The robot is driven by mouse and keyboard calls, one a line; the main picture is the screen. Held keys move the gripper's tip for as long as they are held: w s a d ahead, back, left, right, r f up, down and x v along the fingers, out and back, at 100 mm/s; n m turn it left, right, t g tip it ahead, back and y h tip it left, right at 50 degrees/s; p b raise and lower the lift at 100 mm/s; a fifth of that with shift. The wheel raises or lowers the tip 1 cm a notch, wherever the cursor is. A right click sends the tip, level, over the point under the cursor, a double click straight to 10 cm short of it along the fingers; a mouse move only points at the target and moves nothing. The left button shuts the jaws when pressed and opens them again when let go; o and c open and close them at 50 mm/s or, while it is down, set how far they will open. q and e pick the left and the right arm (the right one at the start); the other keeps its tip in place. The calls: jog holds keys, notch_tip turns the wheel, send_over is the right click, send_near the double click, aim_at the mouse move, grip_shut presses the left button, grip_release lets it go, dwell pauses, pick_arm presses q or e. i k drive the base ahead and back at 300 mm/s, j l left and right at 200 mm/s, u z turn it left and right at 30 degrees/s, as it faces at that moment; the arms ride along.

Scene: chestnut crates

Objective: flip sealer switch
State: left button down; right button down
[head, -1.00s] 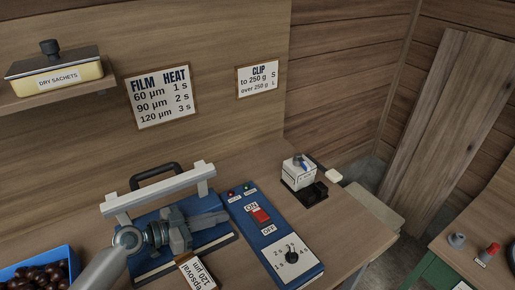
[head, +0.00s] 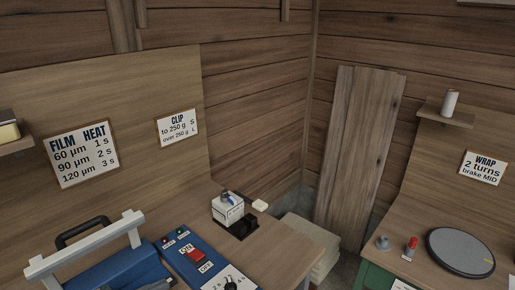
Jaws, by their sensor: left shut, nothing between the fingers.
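The sealer's blue control panel (head: 178,263) is at the bottom, left of centre, in the head view. Its red rocker switch (head: 194,255) sits between the ON and OFF labels; I cannot tell which way it is tipped. A red and a green lamp are above it, and a dial (head: 230,284) is cut by the bottom edge. The sealer (head: 95,270), blue with a pale bar and dark handle, is to the left. My left gripper (head: 152,284) shows only in part at the bottom edge, shut and empty, left of the panel and apart from the switch. My right gripper is out of view.
A white box-like device (head: 228,208) stands on a dark base right of the panel. The bench ends at the right, by a pale stack (head: 310,243). A second bench holds a dark round turntable (head: 460,252), a grey knob and a red-topped piece.

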aim_at(195, 254)
jog(key=k+l, duration=0.4)
jog(key=k, duration=0.15)
jog(key=k+l, duration=0.4)
jog(key=k, duration=0.15)
